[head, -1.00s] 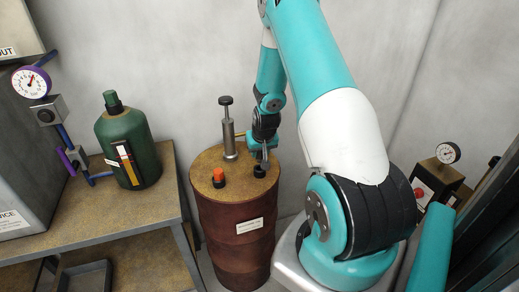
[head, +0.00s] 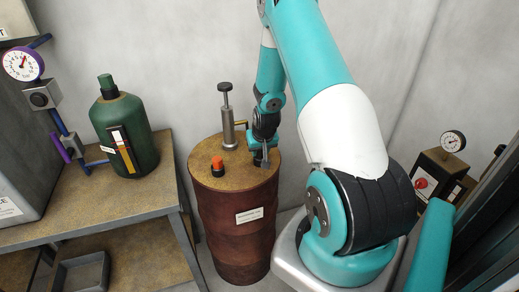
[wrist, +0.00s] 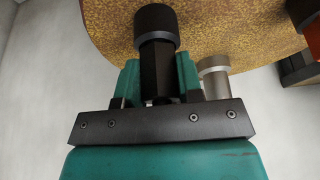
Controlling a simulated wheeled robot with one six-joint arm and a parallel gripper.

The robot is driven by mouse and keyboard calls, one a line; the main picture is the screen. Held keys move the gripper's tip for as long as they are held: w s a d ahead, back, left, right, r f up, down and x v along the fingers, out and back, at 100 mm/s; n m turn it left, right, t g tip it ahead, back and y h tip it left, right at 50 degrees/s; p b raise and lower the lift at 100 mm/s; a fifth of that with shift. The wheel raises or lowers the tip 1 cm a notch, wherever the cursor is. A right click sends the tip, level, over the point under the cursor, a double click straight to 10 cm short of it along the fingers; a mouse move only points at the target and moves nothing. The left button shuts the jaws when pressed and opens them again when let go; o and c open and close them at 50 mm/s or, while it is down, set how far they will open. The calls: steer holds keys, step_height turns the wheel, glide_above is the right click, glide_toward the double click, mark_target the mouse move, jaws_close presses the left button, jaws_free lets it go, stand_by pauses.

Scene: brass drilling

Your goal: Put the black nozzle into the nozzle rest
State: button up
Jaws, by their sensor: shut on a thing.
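My gripper (head: 264,162) is low over the right side of the drum top. In the wrist view its green fingers (wrist: 158,80) are shut on the black nozzle (wrist: 155,60), a dark shaft with a wider round black end pointing away from the gripper. In the head view the nozzle is hard to separate from the gripper. A grey metal cylinder (wrist: 215,80) shows beside the right finger; I cannot tell whether it is the nozzle rest. I cannot pick out the rest for certain.
The rust-red drum (head: 240,235) carries an orange-topped black piece (head: 217,167) and an upright grey pump-like cylinder (head: 228,125) with a black knob. A bench (head: 75,215) with a green bottle (head: 125,135) stands left. A gauge box (head: 435,175) is at right.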

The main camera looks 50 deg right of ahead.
steer(key=o, duration=1.7)
steer(key=shift+r, duration=0.15)
steer(key=shift+r+p, duration=2.6)
steer(key=shift+r, duration=0.85)
